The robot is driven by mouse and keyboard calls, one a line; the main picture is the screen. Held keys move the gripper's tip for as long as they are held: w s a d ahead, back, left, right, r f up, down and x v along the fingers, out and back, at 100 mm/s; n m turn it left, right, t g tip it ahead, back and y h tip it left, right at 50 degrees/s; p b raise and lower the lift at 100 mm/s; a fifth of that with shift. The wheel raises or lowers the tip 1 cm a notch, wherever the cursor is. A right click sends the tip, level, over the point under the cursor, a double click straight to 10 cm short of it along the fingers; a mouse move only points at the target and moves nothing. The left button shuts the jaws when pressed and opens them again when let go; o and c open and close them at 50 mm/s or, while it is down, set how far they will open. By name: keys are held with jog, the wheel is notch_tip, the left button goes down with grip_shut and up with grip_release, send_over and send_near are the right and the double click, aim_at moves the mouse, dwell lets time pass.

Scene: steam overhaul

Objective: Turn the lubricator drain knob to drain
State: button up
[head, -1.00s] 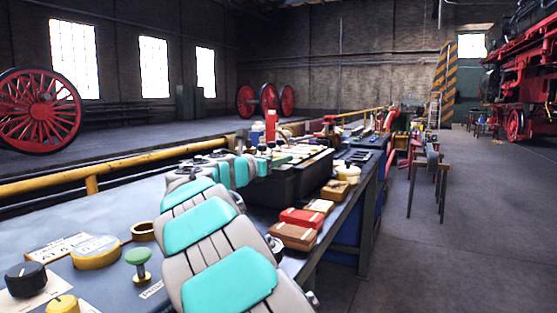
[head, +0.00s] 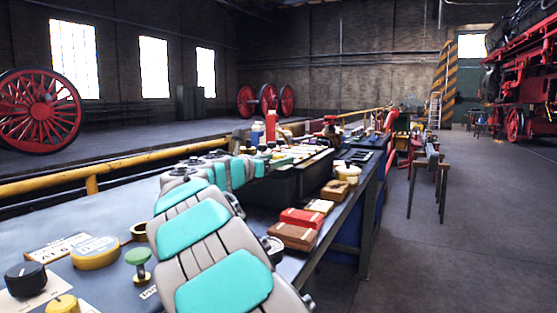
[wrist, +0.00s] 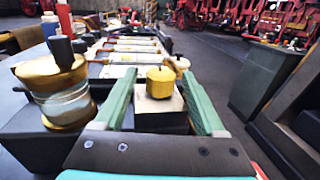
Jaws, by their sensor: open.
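In the wrist view, a yellow ribbed knob (wrist: 160,82) sits on a cream block with a dark body below. It looks like the drain knob, but no label is readable. My gripper (wrist: 158,77) is open, with one teal finger on each side of the knob in the picture. Gaps show on both sides, and I see no contact. A glass jar with a brass cap (wrist: 50,75) stands left of my left finger. In the head view, my arm reaches forward over the bench and its far end is small, so the fingers are hard to make out.
Near my arm's base on the bench (head: 110,290) are a black knob (head: 25,278), a yellow knob (head: 62,304) and a green-topped button (head: 138,258). Red and brown boxes (head: 292,235) line the right edge. Open floor (head: 460,250) lies to the right.

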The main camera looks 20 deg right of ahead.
jog(key=v, duration=0.6)
jog(key=shift+a, duration=0.35)
jog(key=shift+s, duration=0.15)
